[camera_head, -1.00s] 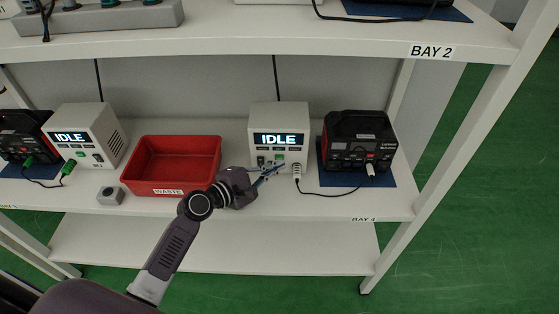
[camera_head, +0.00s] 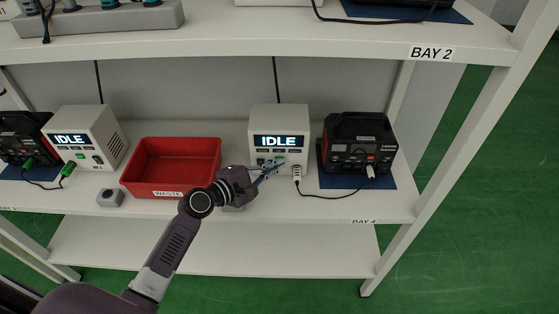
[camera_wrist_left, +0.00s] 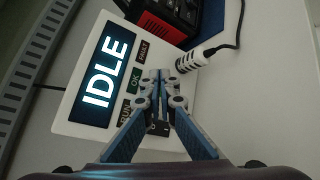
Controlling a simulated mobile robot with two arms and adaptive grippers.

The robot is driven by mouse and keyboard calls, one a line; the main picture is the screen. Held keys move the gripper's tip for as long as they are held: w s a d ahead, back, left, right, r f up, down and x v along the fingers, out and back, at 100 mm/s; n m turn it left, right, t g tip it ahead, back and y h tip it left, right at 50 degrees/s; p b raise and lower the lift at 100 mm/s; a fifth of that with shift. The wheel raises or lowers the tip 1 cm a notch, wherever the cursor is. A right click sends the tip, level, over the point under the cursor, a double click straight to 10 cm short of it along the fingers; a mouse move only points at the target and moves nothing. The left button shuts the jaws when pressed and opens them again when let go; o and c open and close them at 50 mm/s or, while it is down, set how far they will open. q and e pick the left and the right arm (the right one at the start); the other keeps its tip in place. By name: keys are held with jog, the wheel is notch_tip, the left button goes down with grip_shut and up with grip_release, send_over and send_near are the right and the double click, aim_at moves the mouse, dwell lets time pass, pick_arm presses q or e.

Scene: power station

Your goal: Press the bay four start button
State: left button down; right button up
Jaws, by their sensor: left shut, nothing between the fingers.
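The bay four unit is a white box (camera_head: 292,117) on the middle shelf, above the label BAY 4 (camera_head: 363,221). Its lit display (camera_head: 280,141) reads IDLE; the display also fills the left of the left wrist view (camera_wrist_left: 100,82). Labels FAULT, OK (camera_wrist_left: 135,80) and RUN run beside the display. My left gripper (camera_head: 275,168) is shut and empty, its fingertips in front of the unit's lower face. In the left wrist view the fingers (camera_wrist_left: 159,77) cover part of the panel. The start button is not clearly visible, and contact cannot be told. My right gripper is not in view.
A red WASTE bin (camera_head: 171,180) stands left of my gripper. A white plug (camera_head: 297,172) with a dark cable is close right of the fingers, leading to a black power station (camera_head: 357,140) on a blue mat. The upper shelf edge (camera_head: 250,45) overhangs.

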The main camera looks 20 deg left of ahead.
pick_arm(q)
jog(key=shift+w, duration=0.15)
dwell(0.5)
jog(key=shift+w+a, duration=0.15)
jog(key=shift+w, duration=0.15)
jog(key=shift+s, duration=0.4)
jog(key=shift+s+p, duration=0.1)
jog(key=shift+p, duration=0.2)
